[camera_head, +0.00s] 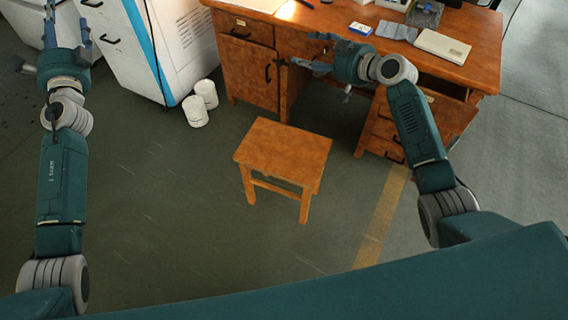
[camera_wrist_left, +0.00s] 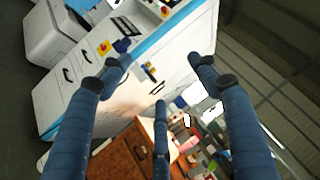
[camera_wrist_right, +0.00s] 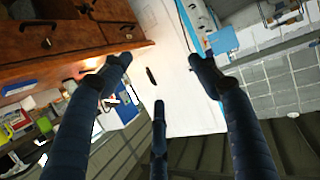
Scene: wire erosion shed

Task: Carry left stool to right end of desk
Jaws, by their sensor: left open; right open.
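A wooden stool (camera_head: 284,152) stands upright on the floor in the middle of the head view, in front of the desk. The wooden desk (camera_head: 245,58) is at the top, its right end (camera_head: 481,72) at the right. My right gripper (camera_head: 300,52) is open and empty, in front of the desk and above and beyond the stool, apart from it. My left gripper (camera_head: 50,12) is at the upper left, far from the stool; in the left wrist view its fingers (camera_wrist_left: 160,85) are spread with nothing between them. Only one stool shows.
White cabinets with a blue edge (camera_head: 150,45) stand left of the desk. Two white canisters (camera_head: 201,103) stand on the floor beside it. A keyboard (camera_head: 441,46) and small items lie on the desk. A yellow floor stripe (camera_head: 382,215) runs right of the stool; floor around it is clear.

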